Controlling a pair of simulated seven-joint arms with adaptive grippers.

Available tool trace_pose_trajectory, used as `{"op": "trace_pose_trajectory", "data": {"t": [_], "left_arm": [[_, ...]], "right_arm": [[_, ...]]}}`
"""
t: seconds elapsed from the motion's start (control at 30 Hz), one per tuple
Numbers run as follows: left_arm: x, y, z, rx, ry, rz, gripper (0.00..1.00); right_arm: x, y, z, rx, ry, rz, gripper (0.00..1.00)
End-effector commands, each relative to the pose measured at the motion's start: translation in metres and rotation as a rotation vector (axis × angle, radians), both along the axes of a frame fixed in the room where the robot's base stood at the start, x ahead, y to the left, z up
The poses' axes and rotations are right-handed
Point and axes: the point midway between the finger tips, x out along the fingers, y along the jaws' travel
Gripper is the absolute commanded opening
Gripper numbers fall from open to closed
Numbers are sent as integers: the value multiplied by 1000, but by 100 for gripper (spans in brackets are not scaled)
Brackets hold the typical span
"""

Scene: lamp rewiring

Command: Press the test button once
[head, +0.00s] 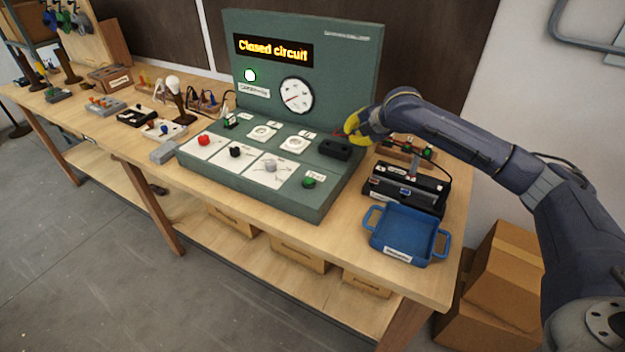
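The green test console (262,193) stands on the wooden bench. A round green button (308,182) sits at its front right corner, with a small label behind it too small to read; it looks like the test button. My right gripper (352,126), with yellow fingers, is at the console's right side, above and behind a black block (335,149) and well apart from the green button. A bit of red shows beside its fingertips. The finger gap is too small and turned away to judge. My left gripper is out of view.
The console's display (273,49) reads "Closed circuit", with a pale round light (250,75) and a dial (296,96) below. A blue tray (404,236) and a black case (408,190) stand to the right. Space in front of the green button looks clear.

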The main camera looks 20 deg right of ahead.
Motion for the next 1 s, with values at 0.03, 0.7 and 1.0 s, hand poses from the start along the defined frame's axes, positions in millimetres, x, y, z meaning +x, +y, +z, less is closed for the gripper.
{"op": "trace_pose_trajectory", "data": {"t": [0.03,0.7,1.0], "left_arm": [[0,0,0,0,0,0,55],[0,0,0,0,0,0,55],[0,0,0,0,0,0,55]], "right_arm": [[-2,24,5,-13,-1,50,0],[-58,182,53,-379,72,541,0],[-62,187,55,-408,78,569,0]]}}
